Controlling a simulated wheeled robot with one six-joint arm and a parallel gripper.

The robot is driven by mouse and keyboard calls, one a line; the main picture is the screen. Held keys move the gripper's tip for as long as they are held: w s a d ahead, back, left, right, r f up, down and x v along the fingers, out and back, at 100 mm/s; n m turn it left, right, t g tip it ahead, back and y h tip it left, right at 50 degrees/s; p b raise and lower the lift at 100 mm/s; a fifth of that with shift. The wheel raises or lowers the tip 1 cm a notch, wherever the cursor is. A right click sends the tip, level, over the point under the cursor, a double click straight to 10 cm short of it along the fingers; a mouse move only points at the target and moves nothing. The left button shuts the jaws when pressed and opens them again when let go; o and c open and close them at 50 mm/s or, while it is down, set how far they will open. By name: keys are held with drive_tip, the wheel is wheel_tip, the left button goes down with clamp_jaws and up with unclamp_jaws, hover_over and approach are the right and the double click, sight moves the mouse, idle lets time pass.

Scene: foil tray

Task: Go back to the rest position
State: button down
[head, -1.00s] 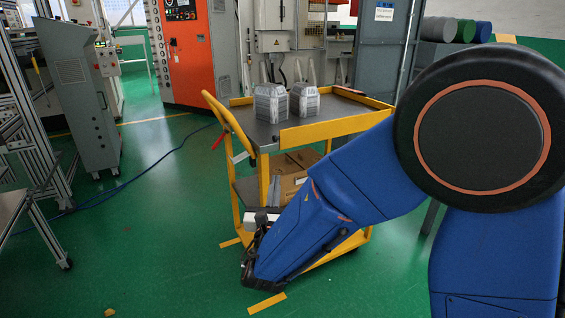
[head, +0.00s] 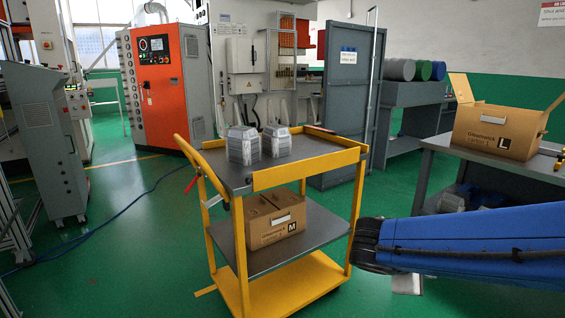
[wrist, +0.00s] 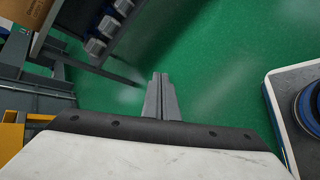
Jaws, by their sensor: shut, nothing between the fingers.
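My gripper (wrist: 161,78) shows in the wrist view with its two grey fingers together and nothing between them. It points down at bare green floor. In the head view my blue arm reaches in from the right edge, its end beside the right side of the yellow cart (head: 308,172).
Two silver foil-like blocks (head: 243,146) (head: 277,141) stand on the cart's top. A cardboard box marked M (head: 274,222) sits on its lower shelf. A box marked L (head: 496,131) stands on a grey table at right.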

drive_tip(key=s+f+m+g+y, duration=0.2)
drive_tip(key=s+f+m+y, duration=0.15)
drive_tip(key=s+m, duration=0.4)
drive_tip(key=s+a+r+m+t+y, duration=0.2)
drive_tip(key=s+a+m+y, duration=0.3)
drive_tip(key=s+y, duration=0.1)
drive_tip(key=shift+s+a+r, duration=0.15)
drive_tip(key=shift+a+r, duration=0.05)
drive_tip(key=shift+r, duration=0.05)
drive_tip(key=shift+a, duration=0.1)
